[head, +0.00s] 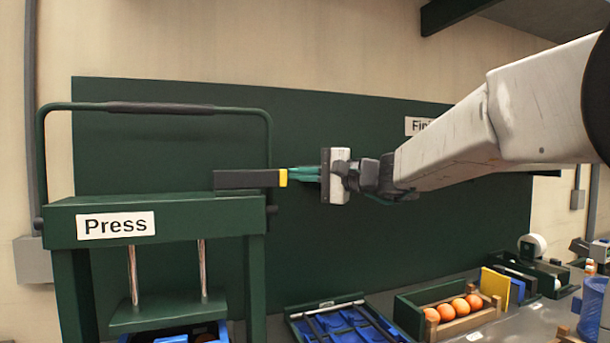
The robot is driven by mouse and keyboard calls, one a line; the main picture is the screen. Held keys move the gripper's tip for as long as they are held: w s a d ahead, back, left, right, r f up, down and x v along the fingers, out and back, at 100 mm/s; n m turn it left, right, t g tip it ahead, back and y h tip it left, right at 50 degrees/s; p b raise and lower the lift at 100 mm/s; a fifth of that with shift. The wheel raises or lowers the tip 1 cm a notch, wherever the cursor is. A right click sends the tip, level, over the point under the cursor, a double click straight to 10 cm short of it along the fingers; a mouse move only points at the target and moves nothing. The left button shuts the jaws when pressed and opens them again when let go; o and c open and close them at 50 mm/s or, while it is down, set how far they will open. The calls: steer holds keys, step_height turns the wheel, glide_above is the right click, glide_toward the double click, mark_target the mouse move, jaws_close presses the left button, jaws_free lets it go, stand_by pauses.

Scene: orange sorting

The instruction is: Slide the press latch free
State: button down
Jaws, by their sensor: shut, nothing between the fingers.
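The green press (170,219) stands at the left with a "Press" label on its front beam and a tall bar handle (160,107) over it. The press latch looks to be the dark bar (246,180) with a yellow end, lying level on the right top of the press. My gripper (290,175) comes in from the right with its fingers pointing left. The fingers are shut and empty, with their tips at or very near the yellow end. I cannot tell whether they touch it.
Below the press plate is a blue bin (172,338) with oranges. A blue sectioned tray (345,322) lies to its right, then a green crate (408,312) holding several oranges (458,307). A dark green panel (340,120) stands behind. The air below my arm is clear.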

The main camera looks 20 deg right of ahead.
mark_target(272, 174)
steer(key=shift+a, duration=2.85)
